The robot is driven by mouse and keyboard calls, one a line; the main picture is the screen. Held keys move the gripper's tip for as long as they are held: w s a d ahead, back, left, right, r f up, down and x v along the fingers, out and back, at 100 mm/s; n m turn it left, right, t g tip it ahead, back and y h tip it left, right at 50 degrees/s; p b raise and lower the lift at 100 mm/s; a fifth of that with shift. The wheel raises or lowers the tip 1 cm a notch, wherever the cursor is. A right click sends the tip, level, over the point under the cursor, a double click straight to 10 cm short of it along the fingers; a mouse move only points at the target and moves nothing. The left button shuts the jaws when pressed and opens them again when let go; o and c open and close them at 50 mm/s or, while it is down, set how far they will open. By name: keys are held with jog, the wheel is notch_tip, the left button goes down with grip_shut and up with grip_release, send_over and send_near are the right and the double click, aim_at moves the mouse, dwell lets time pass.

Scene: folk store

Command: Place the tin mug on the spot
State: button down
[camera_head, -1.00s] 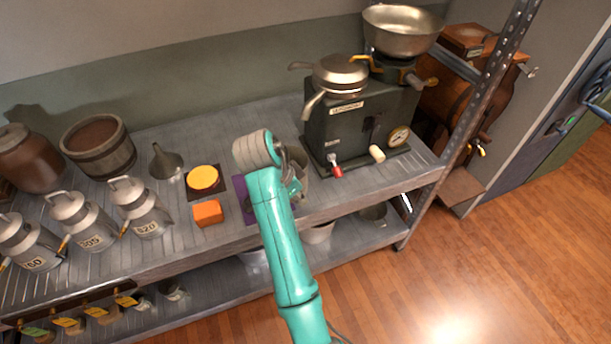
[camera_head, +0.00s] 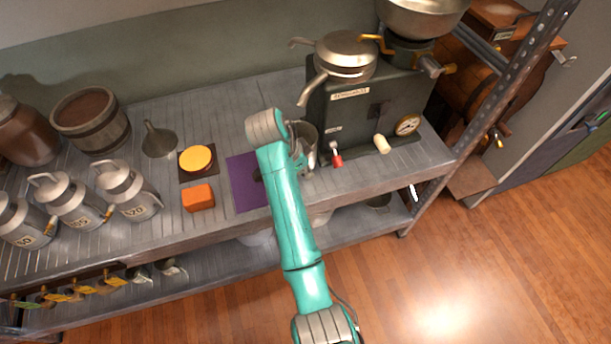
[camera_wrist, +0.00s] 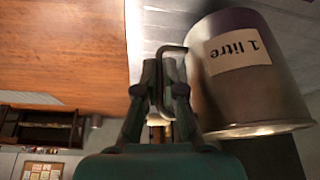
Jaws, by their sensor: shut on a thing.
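The tin mug (camera_wrist: 243,75) is a grey metal cylinder with a "1 litre" label, close on the right in the wrist view. My gripper (camera_wrist: 164,68) is shut on its thin wire handle, at the mug's side. In the head view the mug (camera_head: 309,138) shows in part beside my arm's end, in front of the dark green machine; my arm hides the gripper there. A flat purple square (camera_head: 246,190), which may be the spot, lies on the shelf left of the mug. My arm covers part of its right side. I cannot tell whether the mug touches the shelf.
Left of the purple square are an orange block (camera_head: 198,198) and a yellow disc (camera_head: 197,158) on a dark square. A funnel (camera_head: 158,142) and several milk cans (camera_head: 127,190) stand farther left. The dark green machine (camera_head: 352,125) stands close behind the mug. The shelf's front edge is near.

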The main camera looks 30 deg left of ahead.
jog(key=shift+f, duration=1.75)
jog(key=c, duration=1.3)
grip_release()
jog(key=shift+f, duration=0.1)
